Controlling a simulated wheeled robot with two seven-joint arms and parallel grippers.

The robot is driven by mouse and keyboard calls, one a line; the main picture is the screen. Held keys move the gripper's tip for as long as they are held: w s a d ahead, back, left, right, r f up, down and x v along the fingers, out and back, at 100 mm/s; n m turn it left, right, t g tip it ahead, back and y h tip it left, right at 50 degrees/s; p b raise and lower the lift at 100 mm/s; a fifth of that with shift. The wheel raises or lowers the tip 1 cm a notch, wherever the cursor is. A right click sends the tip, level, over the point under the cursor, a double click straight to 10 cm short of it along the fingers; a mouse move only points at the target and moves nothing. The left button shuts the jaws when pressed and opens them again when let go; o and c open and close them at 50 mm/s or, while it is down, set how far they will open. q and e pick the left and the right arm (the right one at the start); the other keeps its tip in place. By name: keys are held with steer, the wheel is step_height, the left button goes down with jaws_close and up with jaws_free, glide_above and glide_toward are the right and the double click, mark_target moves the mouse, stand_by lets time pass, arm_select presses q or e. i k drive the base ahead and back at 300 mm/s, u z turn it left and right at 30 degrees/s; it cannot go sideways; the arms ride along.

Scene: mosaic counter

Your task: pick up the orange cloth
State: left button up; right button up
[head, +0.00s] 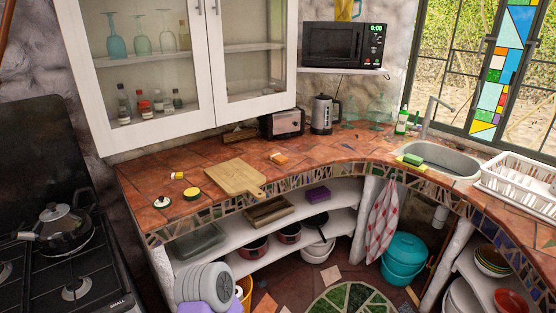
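A small orange folded piece, which looks like the orange cloth (279,158), lies flat on the terracotta-tiled counter (330,147). It is right of the wooden cutting board and in front of the toaster, with clear tiles around it. Nothing covers it. Neither of my grippers shows in the head view. A grey rounded part at the bottom left looks like part of my own arm, but no fingers are visible there.
Near the cloth are a cutting board (236,178), a toaster (283,124) and a kettle (322,114). A white wall cabinet (215,22) hangs above the counter. A stove with a pot (63,226) stands left. A sink (441,160) and dish rack (520,182) are right.

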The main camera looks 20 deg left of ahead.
mark_target(277, 158)
steer(key=u, duration=0.2)
steer(key=i, duration=2.6)
steer(key=u, duration=0.55)
